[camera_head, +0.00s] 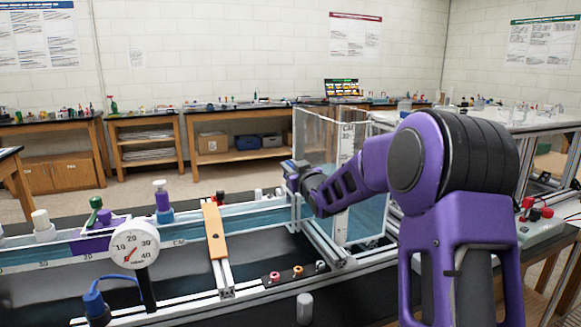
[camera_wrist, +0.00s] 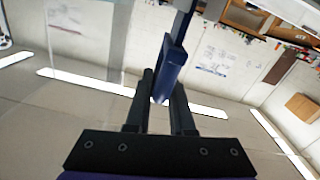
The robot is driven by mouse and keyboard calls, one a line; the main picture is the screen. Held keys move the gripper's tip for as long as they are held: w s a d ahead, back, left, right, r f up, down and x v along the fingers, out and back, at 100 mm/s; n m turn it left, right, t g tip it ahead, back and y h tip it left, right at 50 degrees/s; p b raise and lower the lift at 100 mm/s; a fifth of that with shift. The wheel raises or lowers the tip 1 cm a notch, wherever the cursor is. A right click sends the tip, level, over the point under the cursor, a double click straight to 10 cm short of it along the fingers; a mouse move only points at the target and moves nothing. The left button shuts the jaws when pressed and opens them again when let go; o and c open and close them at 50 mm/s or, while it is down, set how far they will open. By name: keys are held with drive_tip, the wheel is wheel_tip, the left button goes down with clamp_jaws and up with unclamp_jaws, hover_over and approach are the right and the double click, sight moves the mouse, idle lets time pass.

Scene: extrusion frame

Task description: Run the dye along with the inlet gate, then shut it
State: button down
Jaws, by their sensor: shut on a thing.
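My gripper (camera_head: 297,172) is at the near end of the clear tank (camera_head: 375,195), where the long water channel (camera_head: 185,228) meets it. The gate plate is mostly hidden by my arm in the head view. A purple and blue fitting (camera_head: 163,203) stands over the channel.
A white dial gauge (camera_head: 134,244) stands before the channel. A wooden-topped crosspiece (camera_head: 214,230) spans it. Red and orange knobs (camera_head: 298,271) and a grey cylinder (camera_head: 304,308) are on the near side. A box with red knobs (camera_head: 540,222) is at right.

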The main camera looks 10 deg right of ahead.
idle(0.3)
drive_tip(key=shift+d+f+b, duration=0.1)
drive_tip(key=shift+f+b, duration=1.25)
drive_tip(key=c, duration=0.8)
unclamp_jaws()
drive_tip(key=shift+s, duration=0.45)
drive_tip(key=s+d, duration=0.3)
drive_tip(key=s, duration=1.3)
drive_tip(key=shift+s+d, duration=0.1)
